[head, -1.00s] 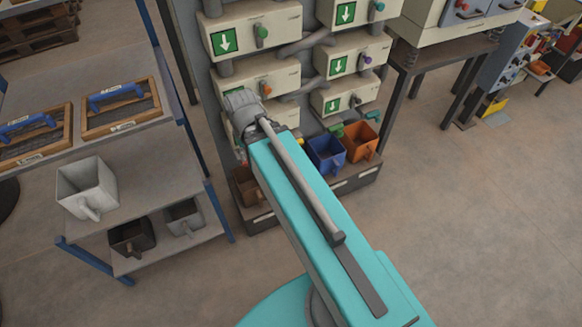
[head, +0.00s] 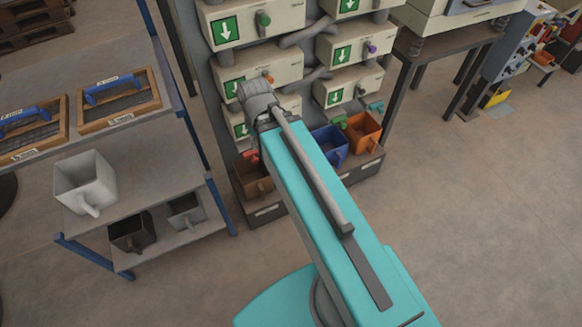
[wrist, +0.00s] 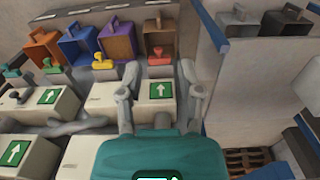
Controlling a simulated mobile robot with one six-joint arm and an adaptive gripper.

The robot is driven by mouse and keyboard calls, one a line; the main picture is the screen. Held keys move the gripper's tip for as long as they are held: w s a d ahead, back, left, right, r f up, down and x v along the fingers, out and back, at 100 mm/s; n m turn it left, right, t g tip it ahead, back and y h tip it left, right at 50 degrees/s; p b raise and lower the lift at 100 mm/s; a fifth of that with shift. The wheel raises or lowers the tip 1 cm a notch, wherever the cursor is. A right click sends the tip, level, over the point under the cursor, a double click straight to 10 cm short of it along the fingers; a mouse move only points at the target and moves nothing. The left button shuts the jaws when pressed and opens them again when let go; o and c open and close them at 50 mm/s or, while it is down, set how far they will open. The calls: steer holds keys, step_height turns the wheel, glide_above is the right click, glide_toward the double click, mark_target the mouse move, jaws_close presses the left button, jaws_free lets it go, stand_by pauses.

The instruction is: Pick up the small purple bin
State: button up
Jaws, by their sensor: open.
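The small purple bin (wrist: 104,44) shows in the wrist view, upper left of centre, in a row of bins. It stands between a blue bin (wrist: 77,46) and a brown bin (wrist: 158,30). In the head view my arm hides it. My gripper (wrist: 158,74) is open in the wrist view, its two fingers well apart. No bin is between them. In the picture, the purple bin lies above and left of the fingers, apart from them. In the head view my gripper itself cannot be made out beyond the grey wrist.
An orange bin (wrist: 42,47) ends the row. Pale valve boxes (head: 254,22) with coloured knobs jut out above the bins. A red knob (wrist: 158,56) shows near the fingers. A blue-framed shelf with a white bin (head: 85,183) stands at left; floor at right is clear.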

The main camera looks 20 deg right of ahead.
steer(key=w+d+f+t+b, duration=0.1)
steer(key=w+d+f+b, duration=0.15)
steer(key=f+b, duration=1.95)
steer(key=w+d+f+t+b, duration=0.1)
steer(key=w+f+b, duration=0.2)
steer(key=f+b, duration=1.95)
steer(key=w+d+r+t+b, duration=0.1)
steer(key=w+d+t, duration=0.2)
steer(key=d, duration=1)
steer(key=w+d+t+b, duration=0.1)
steer(key=w+d+t, duration=0.3)
steer(key=w+d, duration=0.4)
steer(key=d, duration=0.6)
steer(key=shift+w+d+r+b, duration=0.2)
steer(key=shift+w+r+b, duration=0.15)
steer(key=shift+f, duration=0.1)
steer(key=b+x, duration=0.6)
steer(key=x, duration=0.2)
steer(key=shift+w, duration=0.2)
